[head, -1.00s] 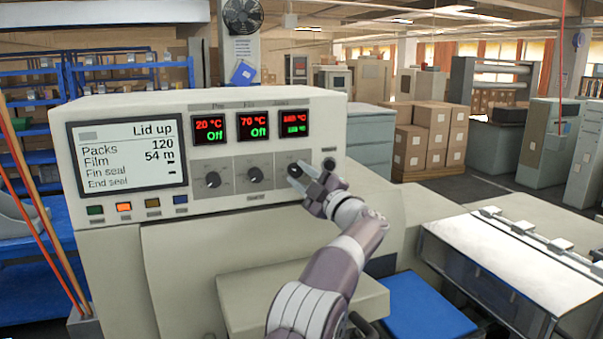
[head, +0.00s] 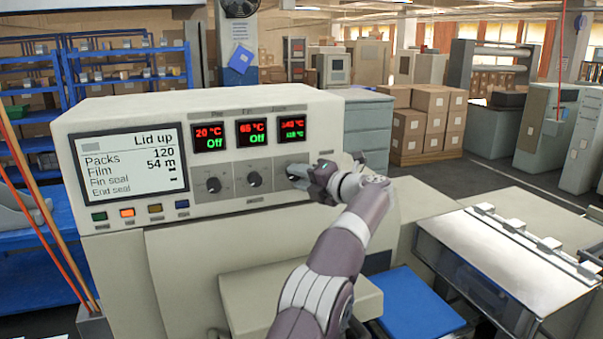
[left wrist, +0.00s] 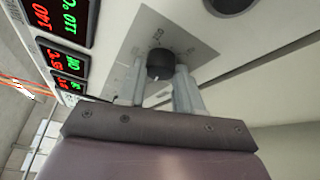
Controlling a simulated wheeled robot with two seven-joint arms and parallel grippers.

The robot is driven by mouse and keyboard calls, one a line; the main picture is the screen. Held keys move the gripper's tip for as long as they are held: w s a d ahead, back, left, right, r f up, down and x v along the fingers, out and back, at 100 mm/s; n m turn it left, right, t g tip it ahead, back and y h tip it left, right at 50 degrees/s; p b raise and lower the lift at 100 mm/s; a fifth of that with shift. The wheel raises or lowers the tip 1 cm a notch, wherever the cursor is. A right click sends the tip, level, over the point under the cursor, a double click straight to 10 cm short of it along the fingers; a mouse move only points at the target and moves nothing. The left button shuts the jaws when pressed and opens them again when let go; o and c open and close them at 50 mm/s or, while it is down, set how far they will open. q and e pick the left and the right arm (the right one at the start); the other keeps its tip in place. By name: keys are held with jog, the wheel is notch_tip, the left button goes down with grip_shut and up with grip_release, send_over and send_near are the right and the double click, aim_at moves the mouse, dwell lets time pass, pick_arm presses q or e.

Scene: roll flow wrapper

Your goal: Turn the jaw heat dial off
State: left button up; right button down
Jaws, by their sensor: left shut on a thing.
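The jaw heat dial (left wrist: 160,64) is a round black knob on a grey plate, the rightmost of the dials on the wrapper's panel. In the left wrist view it stands between the fingers of my left gripper (left wrist: 160,88), one on each side. In the head view my left gripper (head: 297,174) is at that dial and mostly hides it. It is shut on the knob. The display above the dial (head: 292,129) has a red figure over a green one; the left wrist view shows 140 over 110. My right gripper is not in view.
Two similar dials (head: 213,185) (head: 254,179) are to the left, under displays reading Off. A screen (head: 129,165) reads "Lid up", with coloured buttons below. A clear-lidded housing (head: 500,270) and a blue pad (head: 405,308) are at lower right.

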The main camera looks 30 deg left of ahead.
pick_arm(q)
jog(key=shift+s+r+n+h, duration=0.1)
jog(key=shift+n+h, duration=0.8)
jog(key=shift+n, duration=0.6)
jog(key=o, duration=1)
jog(key=shift+a, duration=0.1)
jog(key=shift+s+b+v, duration=0.2)
jog(key=shift+b+v, duration=1)
jog(key=shift+v, duration=5.15)
